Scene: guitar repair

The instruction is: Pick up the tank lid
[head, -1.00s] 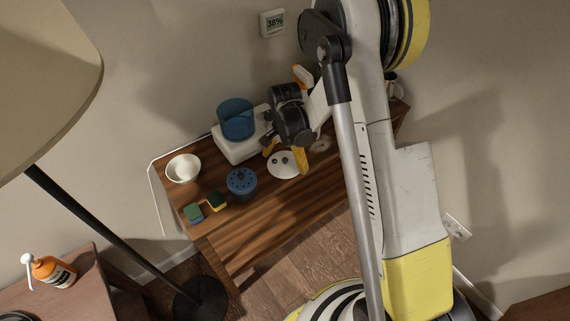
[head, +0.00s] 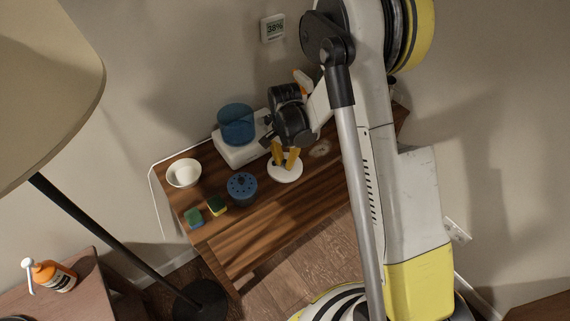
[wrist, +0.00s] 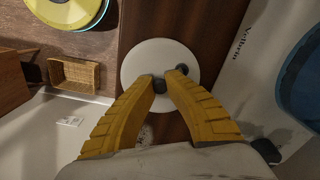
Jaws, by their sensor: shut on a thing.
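The tank lid, which I take to be the white round disc (head: 285,174), lies on the wooden table. It has dark knobs on top and also shows in the wrist view (wrist: 150,55). My gripper (head: 286,163) is directly above it, with its yellow fingers brought together on a dark knob near the disc's middle. In the wrist view the fingertips (wrist: 167,81) meet at the dark knobs, which they partly hide. I cannot see a clear gap between the disc and the table.
A white device with a blue tank (head: 236,124) stands behind left. The front strip is clear. A lamp (head: 105,248) stands at left.

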